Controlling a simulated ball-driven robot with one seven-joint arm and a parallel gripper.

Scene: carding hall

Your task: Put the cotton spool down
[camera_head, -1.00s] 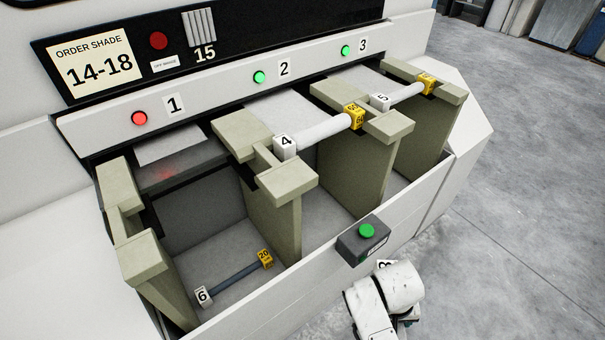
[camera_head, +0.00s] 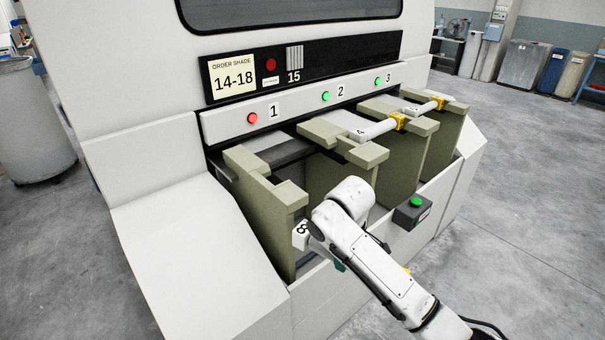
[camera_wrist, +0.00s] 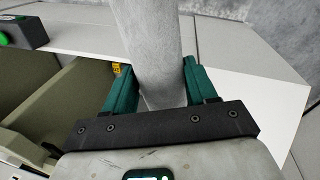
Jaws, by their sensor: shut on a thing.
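My gripper (camera_wrist: 158,66) is shut on a pale grey-white cotton spool (camera_wrist: 152,35), its teal fingers on either side. In the head view a white end block marked 8 (camera_head: 301,234) shows left of my arm, by the front of bay 1; my arm hides most of the spool. A yellow bit (camera_head: 407,270) right of my arm looks like its other end. Bay 1's left holder post (camera_head: 262,205) carries no spool. Spool 4 (camera_head: 378,129) rests across bay 2 and spool 5 (camera_head: 424,107) across bay 3.
The red lamp (camera_head: 252,118) is over bay 1; green lamps are over 2 and 3. An order sign (camera_head: 233,76) reads 14-18. A green button box (camera_head: 412,211) sits on the front wall. Bay 1's floor is mostly hidden. Open floor lies right; a bin (camera_head: 33,120) stands left.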

